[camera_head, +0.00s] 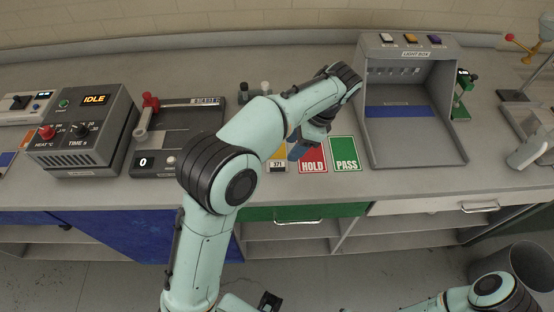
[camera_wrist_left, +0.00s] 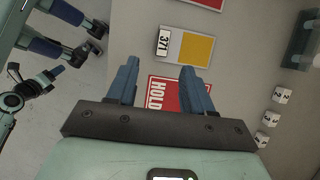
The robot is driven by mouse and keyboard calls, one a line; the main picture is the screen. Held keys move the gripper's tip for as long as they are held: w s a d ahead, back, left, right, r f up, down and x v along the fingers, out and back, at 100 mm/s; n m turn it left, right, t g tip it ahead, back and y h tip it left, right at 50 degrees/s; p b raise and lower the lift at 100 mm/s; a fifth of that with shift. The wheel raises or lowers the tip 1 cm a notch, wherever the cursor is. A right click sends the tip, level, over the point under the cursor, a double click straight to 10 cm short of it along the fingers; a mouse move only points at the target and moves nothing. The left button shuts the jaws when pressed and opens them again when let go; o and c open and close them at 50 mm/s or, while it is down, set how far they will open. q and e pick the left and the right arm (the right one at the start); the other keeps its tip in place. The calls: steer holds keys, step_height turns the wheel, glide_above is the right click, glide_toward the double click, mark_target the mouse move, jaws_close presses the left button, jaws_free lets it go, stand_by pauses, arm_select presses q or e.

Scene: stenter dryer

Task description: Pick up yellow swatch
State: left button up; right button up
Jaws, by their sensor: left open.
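The yellow swatch (camera_wrist_left: 197,48) lies flat on the counter beside a grey patch and a white tag marked 371. In the head view only a small part of its yellow (camera_head: 278,153) shows, with the 371 tag below it; my left arm hides the rest. My left gripper (camera_wrist_left: 158,77) is open and empty, its blue fingers apart. In the wrist view the swatch is beyond the fingertips, up and slightly right. In the head view the left gripper (camera_head: 302,146) is above the counter near the red HOLD card.
The red HOLD card (camera_head: 312,158) and green PASS card (camera_head: 346,153) lie right of the swatch. The light box (camera_head: 420,147) stands farther right. A device with a red handle (camera_head: 150,103) and an IDLE control box (camera_head: 85,135) stand at left.

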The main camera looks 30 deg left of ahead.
mark_target(280, 164)
arm_select(q)
steer(key=x, duration=0.3)
steer(key=shift+b, duration=0.3)
steer(key=shift+a+f, duration=0.2)
steer(key=shift+f, duration=0.35)
steer(key=b+x, duration=0.1)
steer(key=x, duration=0.4)
steer(key=shift+w+d+f, duration=0.1)
steer(key=shift+w, duration=0.1)
jaws_close()
arm_select(e)
steer(key=shift+s+f, duration=0.25)
steer(key=shift+f, duration=0.3)
steer(key=shift+s+f, duration=0.25)
steer(key=shift+f, duration=0.3)
